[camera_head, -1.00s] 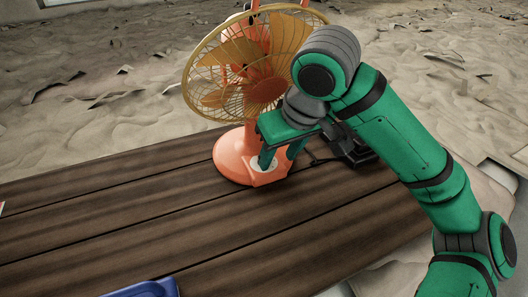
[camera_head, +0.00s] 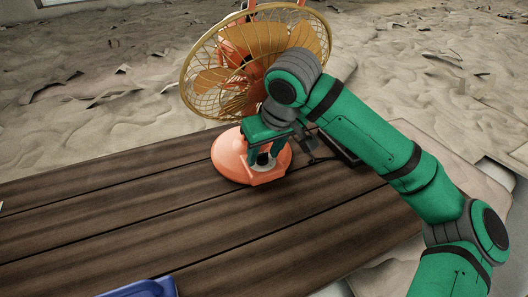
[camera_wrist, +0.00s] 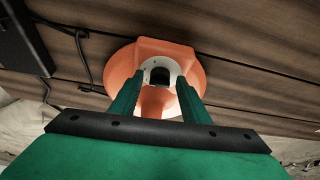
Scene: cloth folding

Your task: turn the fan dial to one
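The orange fan stands upright on the wooden table, with its round base (camera_head: 228,160) under a yellow wire cage (camera_head: 205,75). Its dial (camera_wrist: 160,75) is a dark knob on a white round plate at the front of the base; it also shows in the head view (camera_head: 262,160). My gripper (camera_head: 264,157) points down over the base. In the wrist view my gripper (camera_wrist: 157,86) is open, with one green finger on each side of the knob and visible gaps between. I cannot read the dial's markings or setting.
A dark flat box (camera_head: 340,150) with a black cable (camera_wrist: 80,50) lies beside the fan, behind my arm. A blue object (camera_head: 145,290) is at the bottom edge. The wooden table (camera_head: 130,220) is clear left and in front of the fan.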

